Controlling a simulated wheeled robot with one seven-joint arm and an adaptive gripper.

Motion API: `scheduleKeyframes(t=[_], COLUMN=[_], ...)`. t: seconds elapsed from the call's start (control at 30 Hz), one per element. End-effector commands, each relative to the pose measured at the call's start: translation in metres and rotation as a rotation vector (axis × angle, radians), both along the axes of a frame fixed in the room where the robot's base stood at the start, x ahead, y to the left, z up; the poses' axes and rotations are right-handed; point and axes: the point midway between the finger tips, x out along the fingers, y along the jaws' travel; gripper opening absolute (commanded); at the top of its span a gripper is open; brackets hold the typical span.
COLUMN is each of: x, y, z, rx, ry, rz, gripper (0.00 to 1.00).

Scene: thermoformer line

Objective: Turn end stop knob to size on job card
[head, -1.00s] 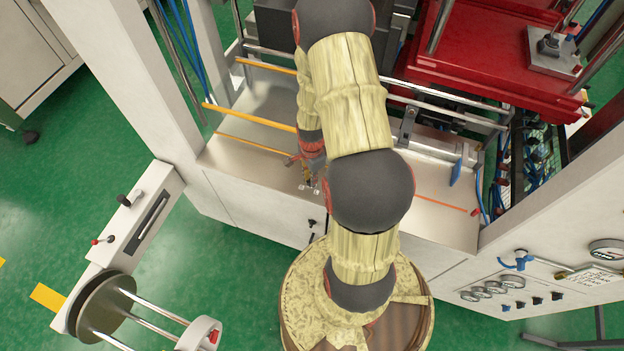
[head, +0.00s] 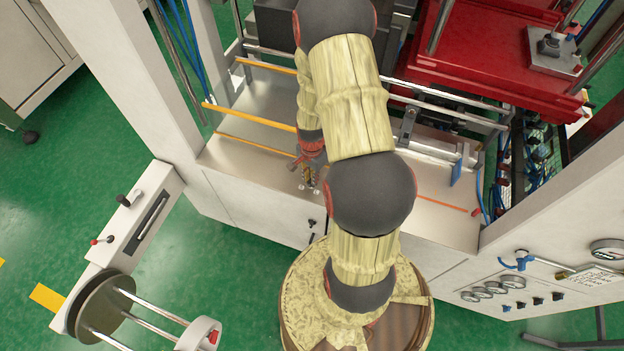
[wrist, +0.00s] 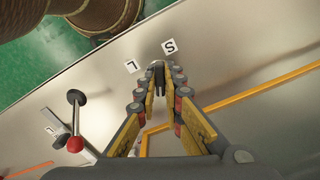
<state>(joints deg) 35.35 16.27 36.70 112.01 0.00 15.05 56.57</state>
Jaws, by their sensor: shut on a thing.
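The end stop knob (wrist: 157,73) is a small dark knob on the bare metal deck in the wrist view. White labels stand beside it: S (wrist: 169,47) just above and L (wrist: 131,66) to its left. My gripper (wrist: 158,92) is shut on the knob, its fingers on either side. The fingers hide part of the knob, and I cannot tell its exact pointing. In the head view my gripper (head: 311,176) is at the front of the deck, and the knob is too small to make out. A card with unreadable print (head: 596,277) is on the right panel.
A lever with a red ball (wrist: 75,143) stands at left in the wrist view, near my gripper. An orange strip (wrist: 235,98) runs along the deck. In the head view, rails and a red press frame (head: 470,60) lie behind my arm, and a white post (head: 165,75) rises at left.

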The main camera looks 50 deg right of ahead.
Motion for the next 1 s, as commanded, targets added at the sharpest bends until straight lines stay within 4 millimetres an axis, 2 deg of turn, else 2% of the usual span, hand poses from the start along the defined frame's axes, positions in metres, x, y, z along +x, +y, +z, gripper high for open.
scheduleKeyframes(t=[0.2, 0.57, 0.7, 0.73, 1.0], x=[0.0008, 0.0008, 0.0009, 0.0008, 0.0004], y=[-0.0005, -0.0005, -0.0006, -0.0005, -0.0002], z=[0.0000, 0.0003, 0.0000, 0.0001, 0.0002], rx=[-0.002, -0.001, -0.002, -0.002, -0.001], ry=[-0.002, -0.002, -0.002, -0.002, -0.001], rz=[0.185, 0.228, 0.338, 0.354, 0.347], gripper=[0.00, 0.00, 0.00, 0.10, 0.25])
